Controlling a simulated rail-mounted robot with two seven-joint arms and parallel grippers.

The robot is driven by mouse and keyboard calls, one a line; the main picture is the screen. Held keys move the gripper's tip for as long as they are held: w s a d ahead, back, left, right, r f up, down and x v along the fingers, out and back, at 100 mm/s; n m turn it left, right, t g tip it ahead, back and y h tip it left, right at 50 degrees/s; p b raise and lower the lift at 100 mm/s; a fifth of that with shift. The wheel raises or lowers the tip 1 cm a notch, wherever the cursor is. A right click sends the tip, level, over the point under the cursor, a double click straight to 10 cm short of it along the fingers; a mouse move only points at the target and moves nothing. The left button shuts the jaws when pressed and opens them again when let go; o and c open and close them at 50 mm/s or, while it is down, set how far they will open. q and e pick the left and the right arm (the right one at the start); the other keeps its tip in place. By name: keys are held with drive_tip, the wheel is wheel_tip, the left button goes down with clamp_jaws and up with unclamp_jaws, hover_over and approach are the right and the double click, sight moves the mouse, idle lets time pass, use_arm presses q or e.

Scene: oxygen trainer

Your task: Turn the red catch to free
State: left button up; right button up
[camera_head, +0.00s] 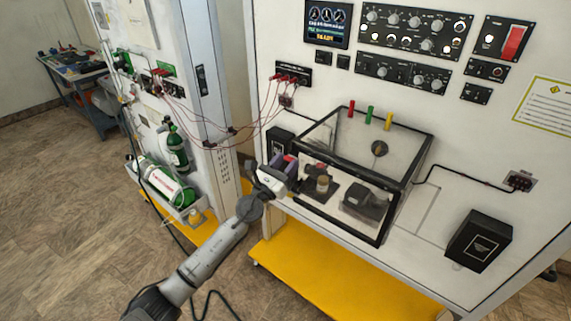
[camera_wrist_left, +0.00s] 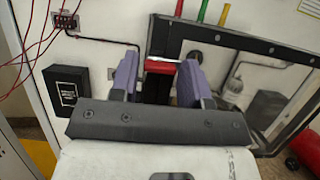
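The red catch (camera_wrist_left: 162,67) is a short red bar at the left edge of the black-framed clear box (camera_wrist_left: 240,42) in the left wrist view. My left gripper (camera_wrist_left: 158,75) has its two purple fingers apart, one on each side of the catch. A narrow gap shows at the left finger; whether the right finger touches the catch is unclear. In the head view, my left gripper (camera_head: 283,166) is at the left side of the clear box (camera_head: 408,150), and its fingers mostly hide the catch. My right gripper is not in view.
Red, green and yellow pegs (camera_head: 369,116) stand above the box. A black knob (camera_head: 379,149) is on its lid. A black box (camera_wrist_left: 68,88) and red cables (camera_head: 262,125) are left of the catch. A yellow base (camera_head: 320,280) lies below.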

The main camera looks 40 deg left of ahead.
use_arm(q)
drive_tip(key=c, duration=0.6)
